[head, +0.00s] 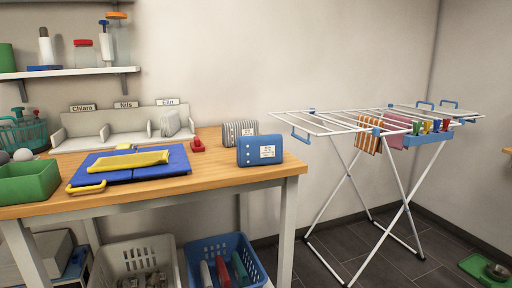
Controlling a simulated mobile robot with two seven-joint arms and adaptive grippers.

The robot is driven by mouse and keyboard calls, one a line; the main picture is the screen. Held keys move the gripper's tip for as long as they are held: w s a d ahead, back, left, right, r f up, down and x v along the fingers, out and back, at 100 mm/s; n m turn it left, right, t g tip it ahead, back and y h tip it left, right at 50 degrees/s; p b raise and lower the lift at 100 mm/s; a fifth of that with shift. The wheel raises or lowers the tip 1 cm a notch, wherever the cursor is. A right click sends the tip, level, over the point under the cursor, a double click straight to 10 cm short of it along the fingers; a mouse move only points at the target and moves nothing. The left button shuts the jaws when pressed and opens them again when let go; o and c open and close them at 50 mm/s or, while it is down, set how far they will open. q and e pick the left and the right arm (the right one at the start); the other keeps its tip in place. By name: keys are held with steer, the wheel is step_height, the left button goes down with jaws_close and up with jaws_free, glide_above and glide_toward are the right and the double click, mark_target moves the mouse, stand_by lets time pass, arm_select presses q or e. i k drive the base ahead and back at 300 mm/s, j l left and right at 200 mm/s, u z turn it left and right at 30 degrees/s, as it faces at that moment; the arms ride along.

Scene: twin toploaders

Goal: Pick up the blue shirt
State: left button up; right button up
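No spread-out blue shirt shows in the head view. An upright blue block-like item (259,151) with a white label and pale dots stands at the table's right front; I cannot tell whether it is a folded shirt. A flat blue board (108,174) with a yellow handle lies at the middle of the table, with a folded yellow cloth (127,161) on it. Neither of my grippers is in view.
A grey-striped item (239,132) stands behind the blue item, near a small red object (198,145). A green bin (26,182) is at the left, a name-labelled divider (112,140) at the back. A drying rack (375,125) with cloths stands right; baskets (222,244) sit below.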

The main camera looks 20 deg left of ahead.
mark_target(264, 149)
steer(key=i+l+u, duration=0.2)
steer(key=i, duration=0.25)
steer(key=i+l+u, duration=0.2)
steer(key=i, duration=0.2)
steer(key=i+l+u, duration=0.15)
steer(key=i, duration=0.3)
